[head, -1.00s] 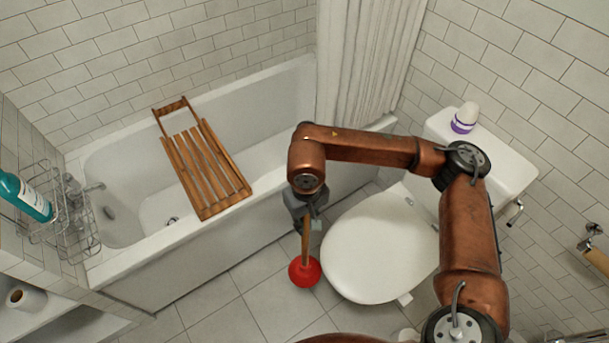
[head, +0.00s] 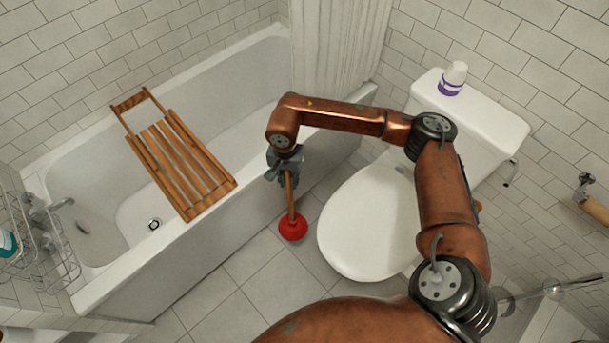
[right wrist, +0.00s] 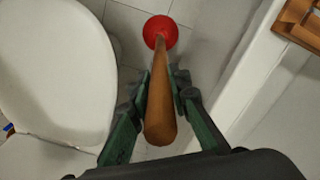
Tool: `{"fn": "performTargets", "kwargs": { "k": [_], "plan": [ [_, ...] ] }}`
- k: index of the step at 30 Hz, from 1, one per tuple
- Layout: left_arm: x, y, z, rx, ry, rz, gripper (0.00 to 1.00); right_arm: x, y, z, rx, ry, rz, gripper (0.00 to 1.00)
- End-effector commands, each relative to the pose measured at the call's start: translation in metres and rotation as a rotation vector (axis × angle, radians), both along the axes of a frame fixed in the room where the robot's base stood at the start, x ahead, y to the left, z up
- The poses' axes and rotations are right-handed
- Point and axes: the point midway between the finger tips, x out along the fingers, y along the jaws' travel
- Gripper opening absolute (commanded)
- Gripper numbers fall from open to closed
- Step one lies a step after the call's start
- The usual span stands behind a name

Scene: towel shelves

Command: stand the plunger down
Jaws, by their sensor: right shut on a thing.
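The plunger has a red rubber cup (head: 293,227) and a wooden handle (head: 290,197). My right gripper (head: 284,170) is shut on the upper part of the handle. The plunger hangs cup-down, close to upright, over the floor between the bathtub and the toilet. I cannot tell whether the cup touches the tiles. In the right wrist view the handle (right wrist: 161,100) runs between the green fingers of the right gripper (right wrist: 162,90), with the red cup (right wrist: 160,32) at its far end. My left gripper is not in view.
The toilet (head: 365,225) stands just right of the plunger. The bathtub (head: 215,225) is to the left, with a wooden rack (head: 178,160) across it. Bare floor tiles (head: 245,275) lie in front. A bottle (head: 453,78) stands on the toilet tank.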

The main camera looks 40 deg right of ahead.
Motion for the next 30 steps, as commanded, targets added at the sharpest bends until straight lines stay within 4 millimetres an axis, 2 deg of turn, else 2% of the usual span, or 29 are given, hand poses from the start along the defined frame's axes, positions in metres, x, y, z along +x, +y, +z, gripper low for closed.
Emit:
{"fn": "performTargets", "kwargs": {
  "k": [1,3,9,12,19,23,30],
  "plan": [
    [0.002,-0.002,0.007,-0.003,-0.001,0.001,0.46,0.006,-0.012,-0.02,-0.001,0.007,-0.09,0.0],
    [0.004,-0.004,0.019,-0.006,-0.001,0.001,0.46,0.014,-0.028,-0.039,-0.002,0.006,-0.214,0.0],
    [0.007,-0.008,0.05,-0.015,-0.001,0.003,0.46,0.028,-0.067,-0.087,-0.001,0.004,-0.502,0.0],
    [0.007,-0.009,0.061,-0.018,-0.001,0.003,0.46,0.031,-0.081,-0.103,0.0,0.004,-0.601,0.0],
    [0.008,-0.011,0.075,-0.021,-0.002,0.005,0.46,0.034,-0.1,-0.123,0.002,0.0,-0.726,0.0],
    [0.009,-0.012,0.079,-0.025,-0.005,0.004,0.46,0.035,-0.102,-0.129,0.002,0.0,-0.739,0.0],
    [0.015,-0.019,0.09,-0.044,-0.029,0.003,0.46,0.034,-0.102,-0.153,0.0,0.003,-0.736,0.0]
  ]
}}
